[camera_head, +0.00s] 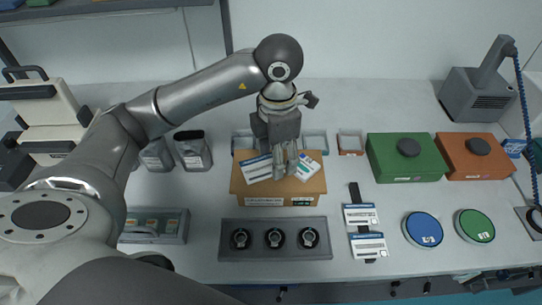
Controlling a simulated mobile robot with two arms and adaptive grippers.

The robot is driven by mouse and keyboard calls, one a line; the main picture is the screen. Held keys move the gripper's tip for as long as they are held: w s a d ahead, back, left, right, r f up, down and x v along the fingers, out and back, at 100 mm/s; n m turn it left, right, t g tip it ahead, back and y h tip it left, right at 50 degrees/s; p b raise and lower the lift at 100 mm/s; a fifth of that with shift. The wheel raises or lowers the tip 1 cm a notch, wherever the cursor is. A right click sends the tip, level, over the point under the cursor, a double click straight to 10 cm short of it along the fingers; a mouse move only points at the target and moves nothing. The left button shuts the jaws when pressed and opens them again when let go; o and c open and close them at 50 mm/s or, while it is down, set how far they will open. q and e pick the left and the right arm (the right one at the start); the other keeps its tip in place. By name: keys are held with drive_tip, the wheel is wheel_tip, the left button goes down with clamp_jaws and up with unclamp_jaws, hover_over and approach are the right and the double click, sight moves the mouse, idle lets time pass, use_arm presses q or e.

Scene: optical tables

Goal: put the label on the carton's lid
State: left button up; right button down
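The carton (283,201) is a brown cardboard box near the middle of the table, with its lid facing up. A white label with a blue stripe (258,168) is at the left of the lid, slightly tilted. A second white label with a teal and red mark (308,167) is at the lid's right. My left gripper (285,174) points down over the lid between the two labels, its left finger at the striped label's right edge. I cannot tell whether the fingers hold that label or touch the lid. My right gripper is out of view.
Two similar striped labels (361,215) lie on a dark strip at the right. A grey tray with several round black parts (226,247) stands in front. Green (404,168) and orange boxes (471,168) and round blue (424,229) and green tins stand further right.

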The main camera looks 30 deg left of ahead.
use_arm(q)
drive_tip(key=shift+w+a+f+p, duration=0.2)
drive_tip(key=shift+w+a+p, duration=0.05)
drive_tip(key=shift+w+a, duration=0.25)
drive_tip(key=shift+w+a+f+p, duration=0.2)
drive_tip(key=shift+w+a, duration=0.15)
drive_tip(key=shift+w, duration=0.1)
drive_tip(key=w+f, duration=0.1)
drive_tip(key=a+f, duration=0.1)
drive_tip(key=f, duration=0.1)
drive_tip(key=w+a+f+p, duration=0.1)
drive_tip(key=shift+w+a+f, duration=0.15)
drive_tip(key=shift+w, duration=0.15)
drive_tip(key=shift+w+a+f, duration=0.2)
drive_tip(key=shift+w+f, duration=0.2)
drive_tip(key=shift+f, duration=0.15)
drive_tip(key=f, duration=0.1)
drive_tip(key=f+p, duration=0.2)
drive_tip(key=shift+w+a, duration=0.2)
drive_tip(key=shift+w, duration=0.05)
drive_tip(key=shift+f+p, duration=0.3)
drive_tip(key=shift+f, duration=0.15)
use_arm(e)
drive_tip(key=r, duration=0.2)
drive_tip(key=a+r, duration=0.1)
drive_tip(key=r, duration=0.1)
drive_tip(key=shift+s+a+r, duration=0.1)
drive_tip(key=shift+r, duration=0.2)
